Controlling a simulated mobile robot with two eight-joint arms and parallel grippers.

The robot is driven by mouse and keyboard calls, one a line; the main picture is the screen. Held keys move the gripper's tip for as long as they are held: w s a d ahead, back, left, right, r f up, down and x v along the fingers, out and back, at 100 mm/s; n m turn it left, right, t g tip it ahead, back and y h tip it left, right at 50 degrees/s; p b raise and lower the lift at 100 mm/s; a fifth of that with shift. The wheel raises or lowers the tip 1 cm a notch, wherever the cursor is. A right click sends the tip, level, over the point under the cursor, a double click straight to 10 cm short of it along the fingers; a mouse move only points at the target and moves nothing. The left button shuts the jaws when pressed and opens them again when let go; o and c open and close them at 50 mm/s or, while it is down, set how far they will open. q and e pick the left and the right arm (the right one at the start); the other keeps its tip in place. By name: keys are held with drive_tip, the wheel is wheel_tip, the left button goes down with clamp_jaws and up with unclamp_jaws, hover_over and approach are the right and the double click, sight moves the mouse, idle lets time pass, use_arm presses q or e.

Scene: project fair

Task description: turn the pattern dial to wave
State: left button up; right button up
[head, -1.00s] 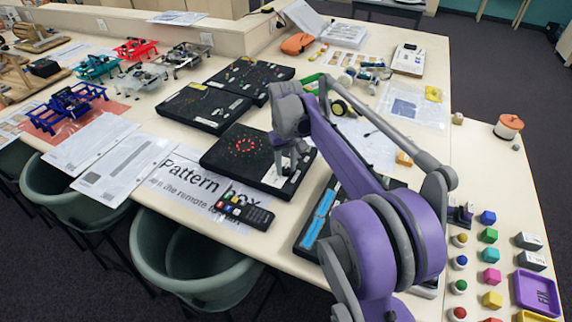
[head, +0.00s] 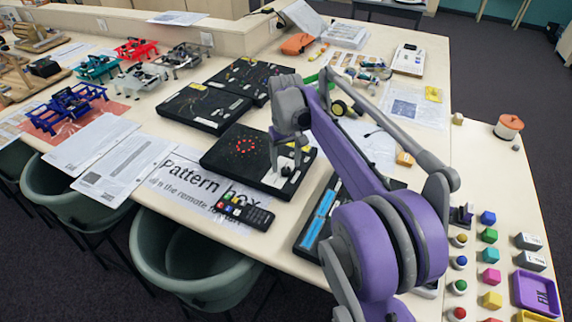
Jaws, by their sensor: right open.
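The pattern box (head: 222,159) is a black panel with a ring of red lights lit, lying on the table above the "Pattern box" sign (head: 190,180). Its right end has a pale label (head: 290,186); the dial there cannot be made out, as my right gripper covers that part. My right gripper (head: 286,166) is open and points down over the box's right end, its fingertips at or just above the surface. Whether it touches the dial I cannot tell. My left gripper is not in view.
A remote (head: 243,211) lies in front of the box. Two more black panels (head: 204,107) (head: 249,79) lie behind it. A black and blue case (head: 320,218) is close on the right. Green chairs (head: 205,264) stand at the near edge.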

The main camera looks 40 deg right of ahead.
sight(286, 170)
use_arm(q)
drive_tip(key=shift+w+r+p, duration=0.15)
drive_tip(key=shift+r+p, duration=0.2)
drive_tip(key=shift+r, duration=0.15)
use_arm(e)
wheel_tip(286, 170, up, 9)
drive_tip(key=shift+s, duration=0.1)
